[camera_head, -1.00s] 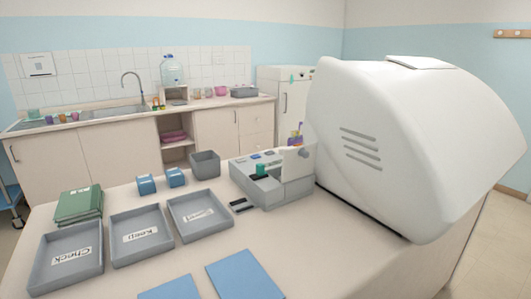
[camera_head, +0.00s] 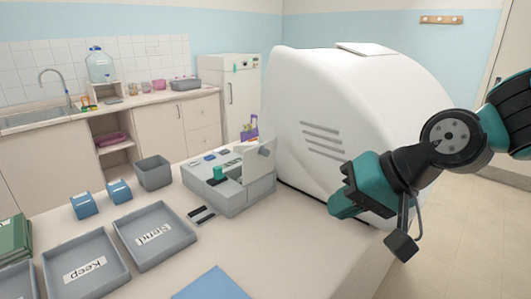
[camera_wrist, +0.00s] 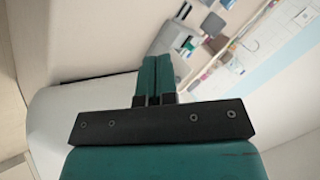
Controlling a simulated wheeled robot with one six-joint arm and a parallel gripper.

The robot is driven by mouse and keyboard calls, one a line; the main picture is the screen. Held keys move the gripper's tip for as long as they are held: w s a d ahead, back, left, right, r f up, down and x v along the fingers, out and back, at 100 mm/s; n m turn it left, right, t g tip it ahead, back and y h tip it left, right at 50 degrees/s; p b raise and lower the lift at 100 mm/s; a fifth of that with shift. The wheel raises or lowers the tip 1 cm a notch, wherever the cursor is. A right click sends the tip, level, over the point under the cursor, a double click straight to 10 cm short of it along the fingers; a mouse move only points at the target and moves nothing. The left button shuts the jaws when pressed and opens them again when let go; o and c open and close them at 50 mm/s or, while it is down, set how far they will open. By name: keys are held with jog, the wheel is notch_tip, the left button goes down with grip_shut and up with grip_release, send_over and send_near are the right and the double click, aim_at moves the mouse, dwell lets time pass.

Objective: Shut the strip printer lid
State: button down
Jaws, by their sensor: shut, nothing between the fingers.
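The strip printer (camera_head: 232,192) is a grey box on the table, beside the large white machine. Its pale lid (camera_head: 256,162) stands upright at the right end, with a round knob on its side. A green piece (camera_head: 218,174) sits on the printer's top. My gripper (camera_head: 336,207) is to the right of the printer, in front of the white machine, apart from the lid. In the wrist view its teal fingers (camera_wrist: 155,72) are together and empty. A grey shape beyond the fingertips there looks like the printer (camera_wrist: 172,38), seen sideways.
The large white machine (camera_head: 345,95) stands right behind the printer. A dark slide (camera_head: 202,215) lies in front of the printer. The Send tray (camera_head: 172,253), Keep tray (camera_head: 113,278) and a grey bin (camera_head: 153,172) are to the left. A blue mat (camera_head: 210,285) lies at the front.

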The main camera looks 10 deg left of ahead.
jog(key=w+a+f+m+t+y, duration=0.25)
jog(key=w+m, duration=0.25)
jog(key=w, duration=0.6)
jog(key=m+t+p, duration=0.2)
jog(key=m+t, duration=0.3)
jog(key=m, duration=0.1)
send_near(267, 154)
jog(key=shift+n+g+y, duration=0.25)
jog(key=shift+n+y, duration=0.05)
jog(key=shift+y, duration=0.05)
jog(key=p+x, duration=0.5)
jog(key=x, duration=0.2)
jog(key=shift+w+d+f+p, duration=0.1)
jog(key=shift+w+p, duration=0.1)
jog(key=shift+p, duration=0.15)
jog(key=shift+d, duration=0.1)
